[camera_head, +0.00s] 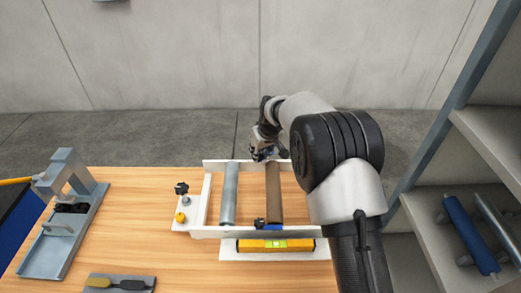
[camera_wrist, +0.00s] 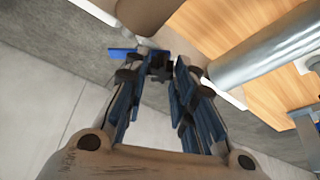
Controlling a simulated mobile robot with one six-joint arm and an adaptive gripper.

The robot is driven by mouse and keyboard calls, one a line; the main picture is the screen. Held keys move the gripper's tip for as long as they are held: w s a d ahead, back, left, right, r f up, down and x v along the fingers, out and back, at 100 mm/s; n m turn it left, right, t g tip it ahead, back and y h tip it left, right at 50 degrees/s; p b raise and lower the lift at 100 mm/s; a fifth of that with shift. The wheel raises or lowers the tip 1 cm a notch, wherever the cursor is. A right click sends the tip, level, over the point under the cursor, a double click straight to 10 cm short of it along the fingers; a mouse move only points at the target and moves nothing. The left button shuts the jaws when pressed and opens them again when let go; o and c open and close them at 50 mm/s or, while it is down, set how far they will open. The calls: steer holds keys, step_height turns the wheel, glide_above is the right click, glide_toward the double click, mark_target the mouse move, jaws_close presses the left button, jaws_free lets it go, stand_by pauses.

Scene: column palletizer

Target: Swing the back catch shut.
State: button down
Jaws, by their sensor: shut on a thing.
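The back catch is a small blue piece (camera_wrist: 122,54) with a black knob (camera_wrist: 158,73), at the far rail by the back end of the brown roller (camera_head: 273,192). My gripper (camera_head: 264,152) reaches over the far rail from behind. In the wrist view my gripper (camera_wrist: 164,66) has its fingers closed around the black knob. The fingers hide part of the catch, and I cannot tell how far it is turned. A matching front catch (camera_head: 270,227), blue with a black knob, sits on the near rail at the roller's front end.
The white frame (camera_head: 210,234) also holds a grey roller (camera_head: 229,193). A yellow level (camera_head: 275,245) lies at its front. A grey fixture (camera_head: 66,220) stands on the wooden table (camera_head: 140,225) at left. A shelf with rollers (camera_head: 470,235) is at right. My arm crosses the frame's right side.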

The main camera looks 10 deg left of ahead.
steer(key=m, duration=0.1)
steer(key=m+h, duration=0.1)
steer(key=m, duration=0.1)
steer(key=shift+s+a+m+t+p, duration=0.1)
steer(key=shift+a+m+t+p, duration=0.05)
steer(key=shift+m+t+p, duration=0.2)
steer(key=shift+m+h+b, duration=0.6)
steer(key=shift+m+h, duration=0.2)
steer(key=shift+m, duration=0.75)
steer(key=c, duration=1.3)
jaws_free()
steer(key=shift+c, duration=0.2)
steer(key=v, duration=1.2)
steer(key=shift+s+f, duration=0.1)
